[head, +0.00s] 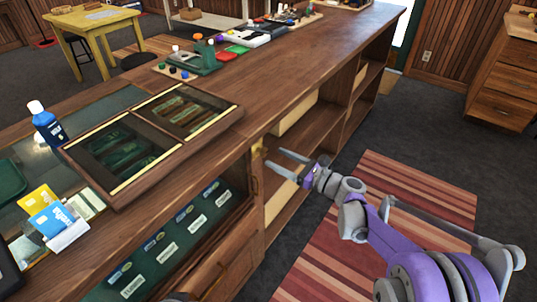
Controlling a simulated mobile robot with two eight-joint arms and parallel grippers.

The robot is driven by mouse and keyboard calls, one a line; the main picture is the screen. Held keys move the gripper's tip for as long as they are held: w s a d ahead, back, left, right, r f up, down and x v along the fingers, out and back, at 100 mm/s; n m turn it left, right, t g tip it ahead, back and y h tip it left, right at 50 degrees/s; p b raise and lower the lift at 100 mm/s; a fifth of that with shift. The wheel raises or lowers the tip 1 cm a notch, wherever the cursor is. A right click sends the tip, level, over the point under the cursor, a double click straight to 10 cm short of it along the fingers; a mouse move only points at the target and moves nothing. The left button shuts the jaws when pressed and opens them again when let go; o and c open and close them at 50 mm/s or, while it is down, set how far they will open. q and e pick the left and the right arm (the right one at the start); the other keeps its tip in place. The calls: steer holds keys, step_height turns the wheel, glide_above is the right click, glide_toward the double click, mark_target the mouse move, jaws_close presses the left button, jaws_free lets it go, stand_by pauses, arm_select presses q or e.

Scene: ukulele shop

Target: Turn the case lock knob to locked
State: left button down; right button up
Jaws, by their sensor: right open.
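A small brass lock knob (258,147) sits on the wooden front of the counter, at the upper right corner of the glass-fronted case (170,245). It is too small to tell which way it is turned. My right gripper (275,159) is open, its two pale fingers pointing left toward the knob. The fingertips look close to the knob, but I cannot tell whether they touch it. Nothing is between the fingers.
A glass-lidded display box (155,140), a blue bottle (47,124) and a card holder (66,236) stand on the counter (290,60). Open shelves (310,125) lie right of the knob. A striped rug (400,205) covers the floor beside the counter.

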mark_target(266, 152)
steer(key=shift+x, duration=2.25)
steer(key=shift+c, duration=0.2)
jaws_close()
